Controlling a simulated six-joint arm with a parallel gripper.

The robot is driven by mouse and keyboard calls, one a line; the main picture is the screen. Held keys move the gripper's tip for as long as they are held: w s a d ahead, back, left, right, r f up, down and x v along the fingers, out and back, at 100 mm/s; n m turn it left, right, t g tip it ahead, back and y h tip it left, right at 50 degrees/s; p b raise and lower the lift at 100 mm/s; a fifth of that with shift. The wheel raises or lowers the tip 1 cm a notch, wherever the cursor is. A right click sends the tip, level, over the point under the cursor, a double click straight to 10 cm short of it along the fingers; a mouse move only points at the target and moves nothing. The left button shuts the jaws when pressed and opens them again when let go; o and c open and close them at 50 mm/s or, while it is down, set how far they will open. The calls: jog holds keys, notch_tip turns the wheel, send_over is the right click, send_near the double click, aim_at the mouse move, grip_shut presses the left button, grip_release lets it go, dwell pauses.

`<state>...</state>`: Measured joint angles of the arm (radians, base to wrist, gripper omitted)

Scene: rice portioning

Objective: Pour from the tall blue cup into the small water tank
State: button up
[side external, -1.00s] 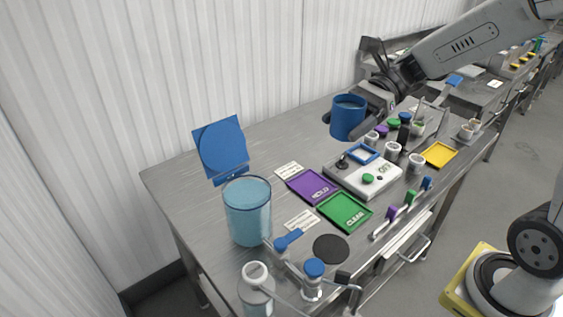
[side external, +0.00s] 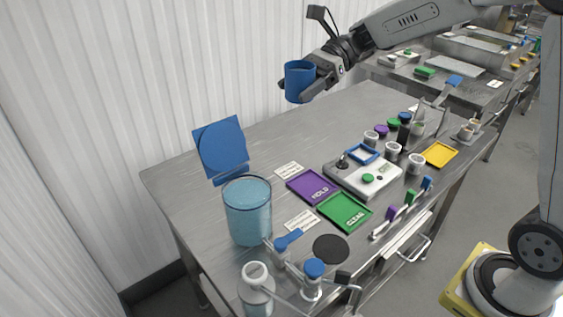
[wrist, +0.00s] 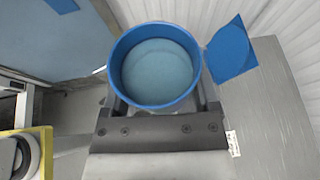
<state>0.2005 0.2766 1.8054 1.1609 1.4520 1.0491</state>
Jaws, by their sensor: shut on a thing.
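The tall blue cup (side external: 298,82) is held upright, high above the back of the steel table. My gripper (side external: 316,86) is shut on its side. In the wrist view the blue cup (wrist: 154,66) sits between the fingers of my gripper (wrist: 156,108), and its inside shows a pale blue-grey content with a level surface. The small water tank is likely the clear blue cylinder (side external: 247,212) at the table's left front. It has an open top and bluish content, and it stands well below and left of the cup.
A blue round-faced panel (side external: 221,148) stands upright behind the cylinder. A purple tray (side external: 312,187), a green tray (side external: 344,212) and a white device (side external: 362,178) lie mid-table. A bottle (side external: 256,290) and a blue-capped dispenser (side external: 313,278) stand in front. The back left tabletop is clear.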

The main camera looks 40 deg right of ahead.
jog(key=w+a+f, duration=0.1)
jog(key=w+a, duration=0.4)
jog(key=w, duration=0.4)
jog(key=w+a+f, duration=0.1)
jog(key=w+a, duration=0.4)
jog(key=w, duration=0.4)
jog(key=shift+a+f, duration=0.1)
jog(key=shift+f, duration=2.2)
jog(key=shift+s, duration=0.1)
jog(key=shift+s+f+n+t+y, duration=0.3)
jog(key=shift+s+f+n+t, duration=0.1)
jog(key=shift+s+n+t, duration=0.25)
jog(key=shift+s+r+n, duration=0.2)
jog(key=shift+s+n, duration=0.1)
jog(key=shift+n, duration=0.15)
jog(key=shift+s+r+t, duration=0.1)
jog(key=shift+s+t, duration=0.05)
jog(key=shift+t, duration=0.1)
jog(key=shift+s+d+f+n+t+y, duration=0.1)
jog(key=shift+s+f+n+t+y, duration=0.15)
jog(key=shift+s+f+n+t, duration=0.25)
jog(key=shift+s+d+f+n+t+y, duration=0.1)
jog(key=shift+s+f+n+t+y, duration=0.15)
jog(key=shift+s+n, duration=0.45)
dwell(1.3)
